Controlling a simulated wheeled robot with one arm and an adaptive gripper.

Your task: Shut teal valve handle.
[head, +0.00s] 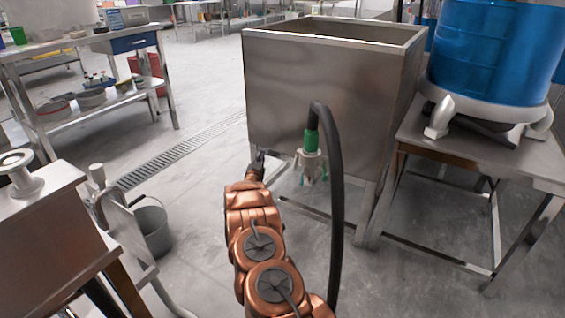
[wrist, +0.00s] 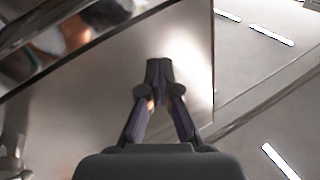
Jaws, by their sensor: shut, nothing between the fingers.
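The stainless steel tank (head: 320,90) stands on legs in the middle of the head view. A pale metal valve (head: 310,162) is low on its front, under a green fitting (head: 311,141). Small teal parts (head: 325,172) show at the valve; the handle's exact shape and angle are too small to tell. My gripper (head: 259,156) is to the left of the valve, near the tank's lower edge, apart from the valve. In the wrist view, my gripper (wrist: 158,66) is shut and empty in front of a shiny metal panel. No teal handle can be made out there.
A black hose (head: 335,220) arches from the green fitting down past my arm's right side. A blue drum (head: 495,50) stands on a metal table at right. A grey bucket (head: 152,228) and a steel bench (head: 45,215) are at left. Grey floor is open behind them.

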